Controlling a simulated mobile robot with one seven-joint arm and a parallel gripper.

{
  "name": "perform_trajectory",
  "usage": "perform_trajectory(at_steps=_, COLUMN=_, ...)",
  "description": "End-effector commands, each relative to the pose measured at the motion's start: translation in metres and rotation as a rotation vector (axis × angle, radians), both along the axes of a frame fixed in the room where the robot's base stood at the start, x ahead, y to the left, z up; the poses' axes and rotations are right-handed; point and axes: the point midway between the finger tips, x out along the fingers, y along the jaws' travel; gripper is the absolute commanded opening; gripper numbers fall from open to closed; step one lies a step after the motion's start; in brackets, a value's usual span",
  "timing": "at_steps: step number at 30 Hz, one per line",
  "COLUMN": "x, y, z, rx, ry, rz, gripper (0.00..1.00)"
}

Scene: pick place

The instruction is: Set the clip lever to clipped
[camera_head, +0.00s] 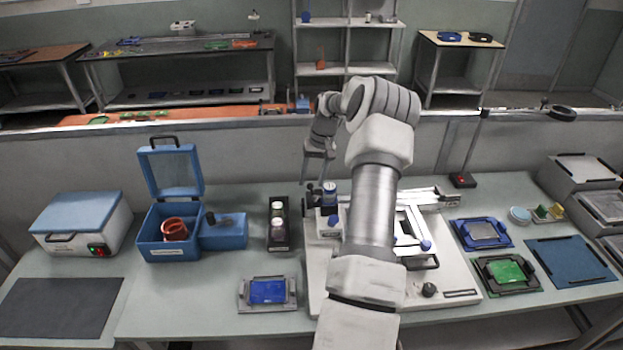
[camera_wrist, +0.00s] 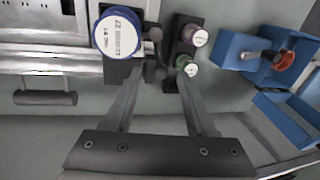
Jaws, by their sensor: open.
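A white press-like fixture (camera_head: 455,270) stands on the bench, partly hidden behind my arm. At its back left is a blue jar (camera_head: 329,192) with a white lid; it also shows in the wrist view (camera_wrist: 118,35). Beside the jar, dark knobbed parts (camera_wrist: 155,72) look like the clip lever; I cannot tell its setting. My gripper (camera_head: 314,180) is open and empty above this corner. In the wrist view, the fingertips of my gripper (camera_wrist: 160,78) lie on either side of the lower knob's line, with no visible contact.
A dark holder with two small bottles (camera_head: 278,228) stands left of the fixture. Further left are an open blue box (camera_head: 158,247) with a red ring (camera_head: 174,229) and a white case (camera_head: 82,225). A blue pad (camera_head: 268,291) lies in front.

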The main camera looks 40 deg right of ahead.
Motion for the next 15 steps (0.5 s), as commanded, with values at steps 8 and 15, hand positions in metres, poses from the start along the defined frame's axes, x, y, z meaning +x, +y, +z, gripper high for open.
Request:
perform_trajectory(at_steps=8, x=0.0016, y=0.0020, z=-0.0103, rx=0.000, ry=-0.002, rz=0.001, gripper=0.56)
perform_trajectory(at_steps=15, x=0.0014, y=0.0019, z=-0.0099, rx=0.000, ry=0.000, rz=0.001, gripper=0.40)
